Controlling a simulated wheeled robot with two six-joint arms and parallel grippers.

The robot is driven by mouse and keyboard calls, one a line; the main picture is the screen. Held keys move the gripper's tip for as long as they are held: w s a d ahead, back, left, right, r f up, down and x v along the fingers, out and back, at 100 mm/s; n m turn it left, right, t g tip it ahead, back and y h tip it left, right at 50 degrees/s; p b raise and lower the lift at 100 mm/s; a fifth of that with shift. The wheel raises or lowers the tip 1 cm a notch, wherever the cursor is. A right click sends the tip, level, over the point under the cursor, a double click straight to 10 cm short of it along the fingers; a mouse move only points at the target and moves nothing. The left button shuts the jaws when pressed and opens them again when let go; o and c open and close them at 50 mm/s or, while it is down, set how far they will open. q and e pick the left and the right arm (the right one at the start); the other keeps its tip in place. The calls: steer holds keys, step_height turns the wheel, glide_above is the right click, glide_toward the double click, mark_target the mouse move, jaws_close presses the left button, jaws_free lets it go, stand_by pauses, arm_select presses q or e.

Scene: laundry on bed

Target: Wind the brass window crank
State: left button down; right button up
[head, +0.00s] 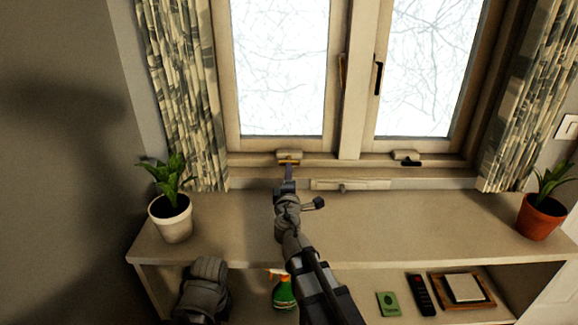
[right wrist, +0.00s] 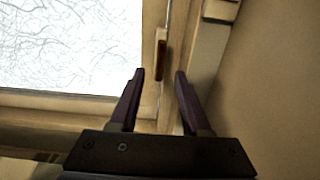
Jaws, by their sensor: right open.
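The brass crank (head: 289,161) sits on the window's bottom frame, under the left pane, with a pale housing above its brass handle. My right gripper (head: 288,168) is open and reaches up to it from below. In the right wrist view, which looks turned on its side, the brass handle (right wrist: 160,55) shows in the gap between the open fingertips (right wrist: 159,73). I cannot tell whether the fingers touch it or are just short of it. A grey part at the lower left of the head view looks like my left arm; no left fingers show.
A second crank (head: 406,158) with a dark handle sits under the right pane. Potted plants stand at the left (head: 172,217) and right (head: 541,216) of the shelf top (head: 420,215). Below are a green spray bottle (head: 284,292), a remote (head: 421,295) and a framed tray (head: 435,281).

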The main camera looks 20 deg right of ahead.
steer(key=x, duration=0.7)
steer(key=shift+w+d, duration=0.1)
steer(key=shift+w, duration=0.05)
steer(key=shift+c, duration=0.2)
jaws_close()
